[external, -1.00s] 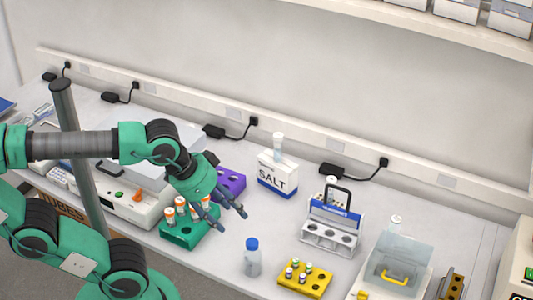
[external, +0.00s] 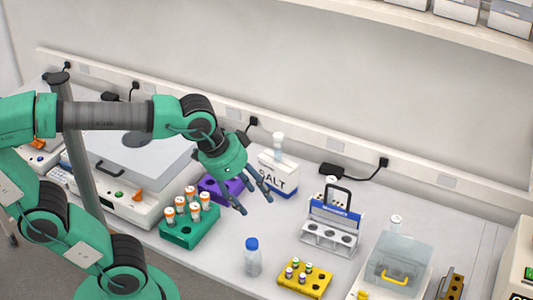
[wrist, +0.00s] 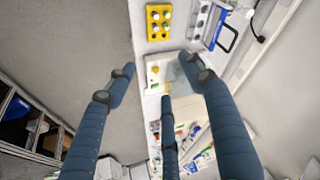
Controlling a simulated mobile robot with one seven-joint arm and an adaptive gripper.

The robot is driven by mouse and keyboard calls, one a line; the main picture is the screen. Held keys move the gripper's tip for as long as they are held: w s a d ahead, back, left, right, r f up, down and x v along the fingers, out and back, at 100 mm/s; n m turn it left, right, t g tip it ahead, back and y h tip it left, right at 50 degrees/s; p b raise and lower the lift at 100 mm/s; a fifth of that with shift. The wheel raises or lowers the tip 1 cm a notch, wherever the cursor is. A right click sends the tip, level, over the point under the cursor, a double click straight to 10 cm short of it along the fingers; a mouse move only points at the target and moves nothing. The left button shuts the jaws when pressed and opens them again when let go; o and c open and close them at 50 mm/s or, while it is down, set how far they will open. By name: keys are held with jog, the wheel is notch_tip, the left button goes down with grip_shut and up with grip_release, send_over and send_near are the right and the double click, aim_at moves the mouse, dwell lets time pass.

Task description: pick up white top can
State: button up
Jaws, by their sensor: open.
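My gripper (external: 256,204) is open and empty above the bench, in front of the salt box, with its fingers pointing down and to the right. In the wrist view its fingers (wrist: 160,78) are spread with nothing between them. Several orange vials with white tops (external: 182,207) stand in the green rack (external: 190,237), left of my gripper. A white-capped container (external: 278,142) stands behind or on the salt box (external: 279,172); I cannot tell which. Another white-topped container (external: 396,221) stands behind the clear-lidded box. I cannot tell which one is the white top can.
A purple rack (external: 213,190) lies behind the green one. A blue-capped bottle (external: 252,258), a yellow vial rack (external: 305,280), a handled caddy (external: 331,232) and a clear-lidded box (external: 398,262) stand to the right.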

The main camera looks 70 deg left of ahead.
jog(key=w+a+r+m+g+p, duration=0.1)
jog(key=w+r+p, duration=0.25)
jog(key=w, duration=1.25)
jog(key=m+g+p, duration=0.4)
jog(key=p, duration=0.5)
send_over(396, 219)
notch_tip(396, 219, down, 23)
jog(key=shift+w+a+f, duration=0.1)
jog(key=shift+w+f, duration=0.05)
jog(key=shift+f, duration=0.15)
jog(key=shift+f, duration=0.15)
jog(key=shift+f+p, duration=0.5)
jog(key=shift+f, duration=3.65)
